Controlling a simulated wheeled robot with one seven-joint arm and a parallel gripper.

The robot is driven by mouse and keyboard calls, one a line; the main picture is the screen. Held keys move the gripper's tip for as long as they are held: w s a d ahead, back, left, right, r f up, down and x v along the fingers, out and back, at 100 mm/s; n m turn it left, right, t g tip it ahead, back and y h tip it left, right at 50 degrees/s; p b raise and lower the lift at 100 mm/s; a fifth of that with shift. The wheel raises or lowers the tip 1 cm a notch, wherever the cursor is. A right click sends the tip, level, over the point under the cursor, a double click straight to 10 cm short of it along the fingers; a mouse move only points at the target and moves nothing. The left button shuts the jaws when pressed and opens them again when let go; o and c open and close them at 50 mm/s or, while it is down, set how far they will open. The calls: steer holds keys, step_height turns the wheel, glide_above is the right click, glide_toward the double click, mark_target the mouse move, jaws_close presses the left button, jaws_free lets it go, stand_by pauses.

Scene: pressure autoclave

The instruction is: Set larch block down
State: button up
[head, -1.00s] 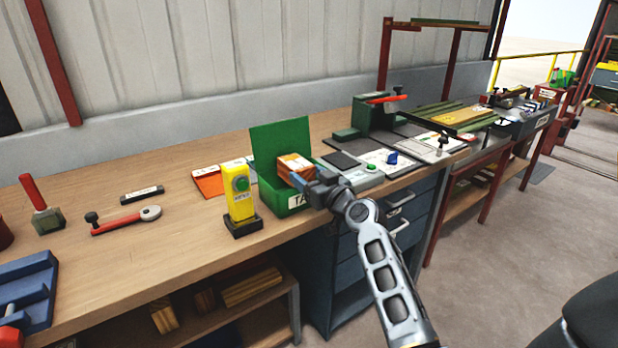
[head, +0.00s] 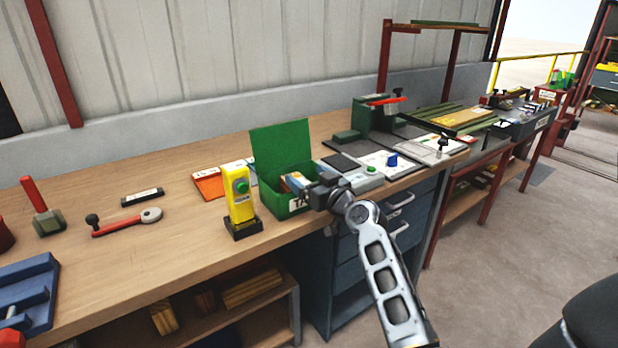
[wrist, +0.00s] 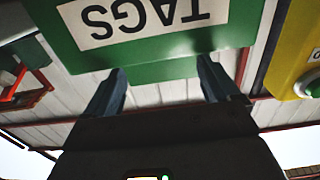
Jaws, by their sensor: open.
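The green box labelled TAGS (head: 292,206) stands on the bench with its green lid raised at the back. A small tan and bluish patch (head: 294,184) shows inside it beside my gripper; I cannot tell whether it is the larch block. The block is not clearly visible elsewhere. My gripper (head: 312,188) is open at the box's right front edge. In the wrist view, upside down, the fingers of my gripper (wrist: 160,68) stand apart with nothing visible between them, and the TAGS box (wrist: 160,45) fills the space just beyond the tips.
A yellow post with a green button (head: 240,195) stands close left of the box. An orange card (head: 208,184) lies behind it. A grey unit with a green button (head: 365,178) lies right of the box.

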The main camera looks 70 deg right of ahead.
steer(key=b+v, duration=0.3)
steer(key=v, duration=0.9)
steer(key=shift+r, duration=0.25)
steer(key=s+a+f+y, duration=0.1)
steer(key=a+f, duration=0.2)
steer(key=a, duration=0.3)
steer(key=s+a+f+n+g+y, duration=0.1)
steer(key=a+f, duration=0.2)
steer(key=a, duration=0.3)
steer(key=s+a+f+y, duration=0.1)
steer(key=a+f, duration=0.2)
steer(key=a, duration=0.4)
steer(key=s+a+r+n+y, duration=0.2)
steer(key=s+a+y, duration=0.1)
steer(key=s+a, duration=0.4)
steer(key=s+a+r+n+y, duration=0.3)
steer(key=s+a, duration=0.5)
steer(key=a, duration=0.2)
steer(key=shift+s+t+y, duration=0.3)
